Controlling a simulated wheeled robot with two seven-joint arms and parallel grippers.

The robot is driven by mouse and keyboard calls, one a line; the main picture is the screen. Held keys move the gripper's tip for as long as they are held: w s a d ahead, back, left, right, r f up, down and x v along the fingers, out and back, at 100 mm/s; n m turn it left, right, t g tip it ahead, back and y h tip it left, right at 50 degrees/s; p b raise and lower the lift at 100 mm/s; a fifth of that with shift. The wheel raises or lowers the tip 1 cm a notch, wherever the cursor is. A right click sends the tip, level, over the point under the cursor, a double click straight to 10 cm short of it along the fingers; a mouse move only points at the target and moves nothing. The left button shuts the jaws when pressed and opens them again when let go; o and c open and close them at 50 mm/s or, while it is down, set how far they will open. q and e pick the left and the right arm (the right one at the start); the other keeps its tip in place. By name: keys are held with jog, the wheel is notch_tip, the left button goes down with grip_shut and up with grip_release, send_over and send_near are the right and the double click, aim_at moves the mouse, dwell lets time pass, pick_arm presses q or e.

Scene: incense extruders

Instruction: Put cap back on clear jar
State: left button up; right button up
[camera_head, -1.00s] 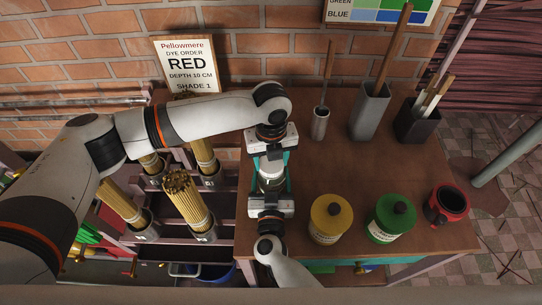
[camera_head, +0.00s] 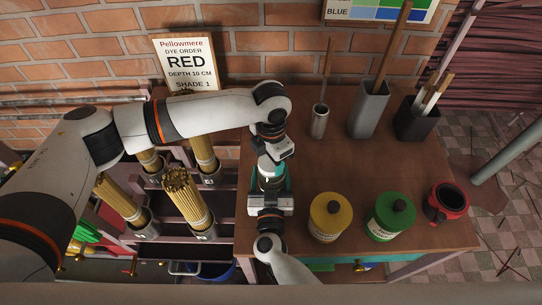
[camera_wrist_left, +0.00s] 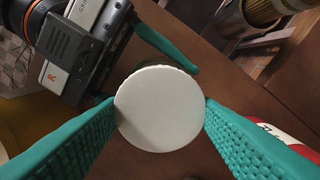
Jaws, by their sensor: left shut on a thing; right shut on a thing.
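The white cap (camera_wrist_left: 160,108) is a round disc between the teal fingers of my left gripper (camera_wrist_left: 160,118), which are shut on it. In the head view my left gripper (camera_head: 272,165) is above the clear jar (camera_head: 271,183), close to my right gripper (camera_head: 271,190). My right gripper is shut on the jar from the front. In the left wrist view its housing and a teal finger show at the upper left. The cap hides most of the jar there, so I cannot tell whether the cap is seated on the rim.
A yellow jar (camera_head: 330,217), a green jar (camera_head: 390,217) and a red pot (camera_head: 447,204) stand to the right on the brown table (camera_head: 340,165). Grey holders (camera_head: 369,110) with sticks stand behind. Bundles of incense sticks (camera_head: 183,200) stand in a rack to the left.

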pick_arm(q)
jog(key=o, duration=1)
jog(key=shift+r, duration=2.3)
jog(key=shift+c, duration=0.3)
